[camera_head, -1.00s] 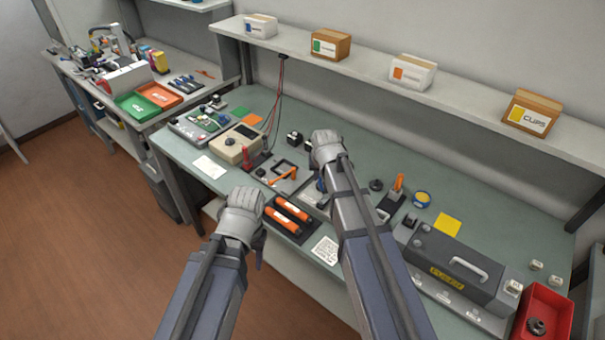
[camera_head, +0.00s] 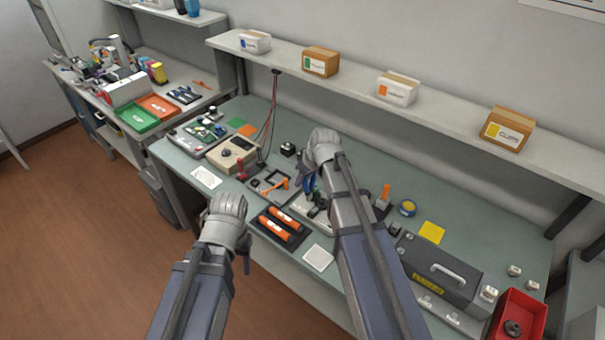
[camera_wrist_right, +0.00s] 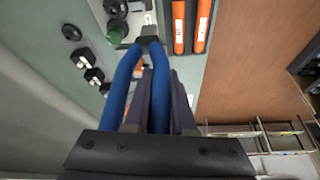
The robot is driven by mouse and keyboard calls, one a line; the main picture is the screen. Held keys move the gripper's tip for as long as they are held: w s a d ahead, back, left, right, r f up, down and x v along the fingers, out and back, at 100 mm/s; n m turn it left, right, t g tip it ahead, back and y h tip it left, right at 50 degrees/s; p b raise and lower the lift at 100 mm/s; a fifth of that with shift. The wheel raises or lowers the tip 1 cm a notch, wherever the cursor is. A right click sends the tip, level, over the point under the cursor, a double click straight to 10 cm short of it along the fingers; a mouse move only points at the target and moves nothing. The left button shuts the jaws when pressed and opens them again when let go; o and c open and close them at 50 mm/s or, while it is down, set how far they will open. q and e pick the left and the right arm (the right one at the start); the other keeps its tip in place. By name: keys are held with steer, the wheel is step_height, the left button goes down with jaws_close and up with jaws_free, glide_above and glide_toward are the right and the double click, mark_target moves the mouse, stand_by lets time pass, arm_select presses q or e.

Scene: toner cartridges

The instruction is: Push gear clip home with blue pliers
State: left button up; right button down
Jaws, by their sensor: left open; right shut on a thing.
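My right gripper (camera_head: 312,172) is shut on the blue pliers (camera_head: 309,187) over the middle of the bench. In the right wrist view the blue handles (camera_wrist_right: 122,88) run away from me and the dark head (camera_wrist_right: 149,42) points at a pale fixture (camera_wrist_right: 138,22). I cannot tell whether the tips touch it. Beside the head are a green round part (camera_wrist_right: 115,32) and dark round parts. The fixture also shows in the head view (camera_head: 300,208), partly behind my right arm. I cannot make out the gear clip. My left gripper (camera_head: 245,262) is open and empty before the bench's front edge.
A black tray with orange cartridges (camera_head: 280,222) lies near the front edge. A grey tray with an orange-handled tool (camera_head: 270,184) is behind it. To the right are a dark toolbox-like case (camera_head: 440,275) and a red bin (camera_head: 518,318). A shelf (camera_head: 350,82) with boxes runs behind.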

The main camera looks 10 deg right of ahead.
steer(key=shift+f, duration=0.1)
step_height(320, 180, down, 9)
steer(key=b, duration=0.9)
steer(key=shift+w+d, duration=0.5)
steer(key=shift+d, duration=0.15)
stand_by(0.9)
steer(key=shift+s+a, duration=0.15)
steer(key=shift+a, duration=0.1)
stand_by(0.4)
steer(key=shift+r, duration=0.25)
step_height(320, 180, up, 8)
steer(key=p, duration=0.8)
glide_above(306, 194)
steer(key=w, duration=0.2)
steer(key=shift+s+f, duration=0.15)
steer(key=shift+s, duration=0.05)
